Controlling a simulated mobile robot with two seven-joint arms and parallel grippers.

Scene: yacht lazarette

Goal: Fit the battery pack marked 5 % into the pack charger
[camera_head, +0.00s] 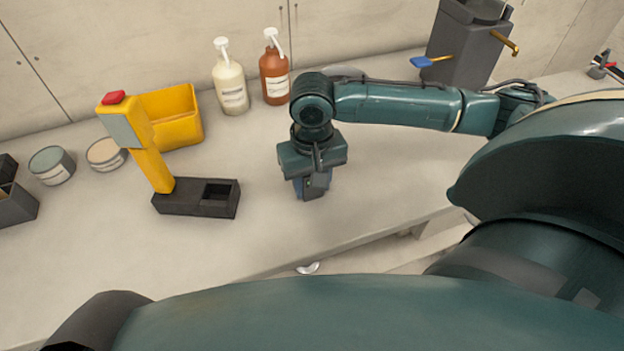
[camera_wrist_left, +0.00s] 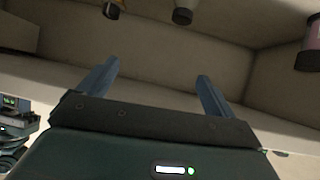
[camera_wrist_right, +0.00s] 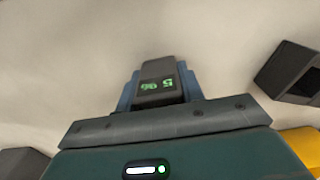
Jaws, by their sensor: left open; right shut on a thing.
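The battery pack (camera_wrist_right: 157,72) is a dark block with green "5 %" lettering, seen in the right wrist view. My right gripper (camera_head: 311,188) is shut on it, above the bench to the right of the charger. In the head view the pack is mostly hidden by the gripper. The pack charger (camera_head: 178,203) is a black base with a dark rectangular opening at its right end and a yellow post at its left. Part of the black base shows at the right of the right wrist view (camera_wrist_right: 273,70). My left gripper (camera_wrist_left: 155,92) is open and empty in the left wrist view.
A yellow bin (camera_head: 180,120) stands behind the charger, two round tins (camera_head: 52,166) left of it. A cream pump bottle (camera_head: 231,82) and a brown one (camera_head: 274,75) stand by the wall. A grey container (camera_head: 465,55) is at back right. The bench between charger and right gripper is clear.

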